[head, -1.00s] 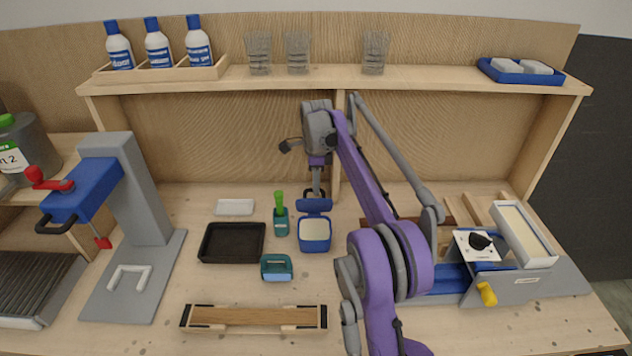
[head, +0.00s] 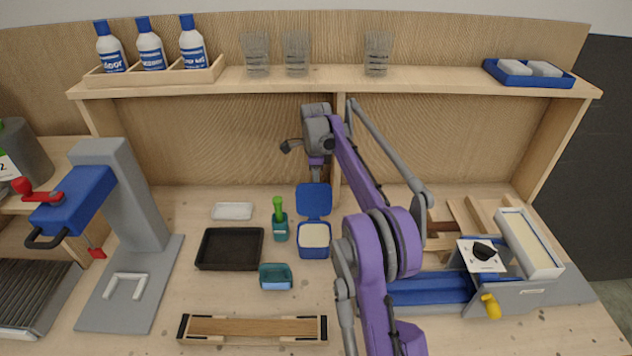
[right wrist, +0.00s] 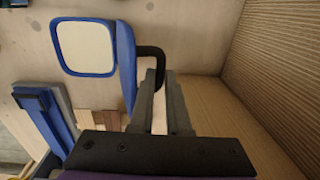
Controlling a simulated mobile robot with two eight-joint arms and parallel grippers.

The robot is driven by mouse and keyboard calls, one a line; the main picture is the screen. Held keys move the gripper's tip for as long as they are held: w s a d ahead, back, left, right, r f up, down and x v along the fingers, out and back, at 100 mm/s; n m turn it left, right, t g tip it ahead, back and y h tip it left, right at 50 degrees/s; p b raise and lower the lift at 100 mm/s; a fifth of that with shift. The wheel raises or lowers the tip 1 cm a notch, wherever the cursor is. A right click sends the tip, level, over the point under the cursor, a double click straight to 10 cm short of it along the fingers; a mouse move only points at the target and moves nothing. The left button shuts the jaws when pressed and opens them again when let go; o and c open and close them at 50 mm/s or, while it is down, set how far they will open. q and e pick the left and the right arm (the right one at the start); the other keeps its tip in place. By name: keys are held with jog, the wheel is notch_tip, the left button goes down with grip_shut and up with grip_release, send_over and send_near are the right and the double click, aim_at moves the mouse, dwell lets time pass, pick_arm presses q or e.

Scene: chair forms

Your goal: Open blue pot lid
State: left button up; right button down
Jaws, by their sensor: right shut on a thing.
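The blue pot (head: 314,252) stands open on the workbench, with pale contents showing inside; it also appears in the right wrist view (right wrist: 86,47). Its blue lid (head: 314,200) stands up at the pot's far edge, its inner face towards the head camera. In the right wrist view the lid (right wrist: 125,65) is seen nearly edge-on, with a black handle (right wrist: 152,54) on its outer side. My right gripper (right wrist: 162,78) is shut on that handle. In the head view the lid hides my right fingertips and the handle. My left gripper is not in view.
A green-handled tool (head: 279,220) in a teal holder and a black tray (head: 230,249) are left of the pot. A teal container (head: 276,277) is in front. A blue and grey fixture (head: 430,288) lies right. A shelf (head: 335,80) runs above.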

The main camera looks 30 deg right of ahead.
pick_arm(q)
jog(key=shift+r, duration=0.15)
pick_arm(e)
jog(key=shift+w+d, duration=0.3)
jog(key=shift+w, duration=0.05)
jog(key=c, duration=1.3)
grip_release()
jog(key=shift+o, duration=1.3)
jog(key=shift+w+f, duration=0.1)
jog(key=shift+o, duration=0.8)
jog(key=shift+w+d+f, duration=0.15)
jog(key=shift+w+f, duration=0.05)
jog(key=shift+w, duration=0.05)
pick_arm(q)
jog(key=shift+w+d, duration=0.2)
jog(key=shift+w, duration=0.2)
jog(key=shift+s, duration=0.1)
pick_arm(e)
jog(key=shift+s+r, duration=0.1)
jog(key=shift+s, duration=0.1)
